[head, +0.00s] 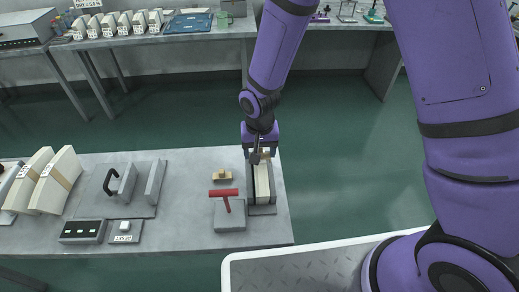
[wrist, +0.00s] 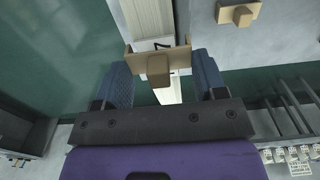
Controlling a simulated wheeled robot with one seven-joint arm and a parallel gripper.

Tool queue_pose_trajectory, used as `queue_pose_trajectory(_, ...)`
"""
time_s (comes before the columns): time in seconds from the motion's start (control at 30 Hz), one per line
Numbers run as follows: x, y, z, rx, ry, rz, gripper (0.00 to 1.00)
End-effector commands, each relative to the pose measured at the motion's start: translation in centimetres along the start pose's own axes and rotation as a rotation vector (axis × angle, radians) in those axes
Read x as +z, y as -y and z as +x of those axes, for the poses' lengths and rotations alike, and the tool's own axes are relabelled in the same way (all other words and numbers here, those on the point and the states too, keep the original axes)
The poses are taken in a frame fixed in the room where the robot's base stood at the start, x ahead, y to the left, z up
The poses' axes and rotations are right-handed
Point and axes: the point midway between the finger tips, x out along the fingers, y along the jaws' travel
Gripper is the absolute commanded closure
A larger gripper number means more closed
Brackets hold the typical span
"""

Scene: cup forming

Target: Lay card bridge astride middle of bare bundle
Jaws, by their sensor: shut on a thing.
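A tan card bridge (wrist: 158,68) with a knob is between the two blue finger pads of my gripper (wrist: 162,72), which is shut on it. The cream bundle (wrist: 148,14) runs beneath and beyond the bridge in the wrist view. In the head view the bundle (head: 262,184) stands between grey walls of a holder (head: 251,190), and my gripper (head: 262,152) is at its far end. I cannot tell whether the bridge touches the bundle. A second tan bridge (head: 222,176) lies on the table left of the holder; it also shows in the wrist view (wrist: 238,13).
A red-handled tool (head: 224,194) rests on a grey block (head: 229,216) left of the holder. Further left are a grey fixture (head: 120,205) and cream card stacks (head: 55,180). The table (head: 185,235) has clear room at its front. Back benches stand across a green floor.

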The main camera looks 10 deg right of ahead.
Motion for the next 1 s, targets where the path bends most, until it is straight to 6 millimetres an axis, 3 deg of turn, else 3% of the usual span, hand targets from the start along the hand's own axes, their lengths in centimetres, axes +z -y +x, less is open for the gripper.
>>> queue_pose_trajectory(0.2,0.0,-0.02,0.01,0.0,0.0,0.0,0.57)
queue_pose_trajectory(0.23,0.0,-0.02,0.01,0.0,0.0,0.0,0.33)
queue_pose_trajectory(0.37,0.0,-0.02,0.01,0.0,0.0,0.0,0.06)
queue_pose_trajectory(0.53,0.0,-0.02,0.01,0.0,0.0,0.0,0.06)
queue_pose_trajectory(0.6,0.0,-0.02,0.01,0.0,0.0,0.0,0.0)
queue_pose_trajectory(1.0,-0.04,0.0,-0.81,-0.001,-0.001,0.001,0.0)
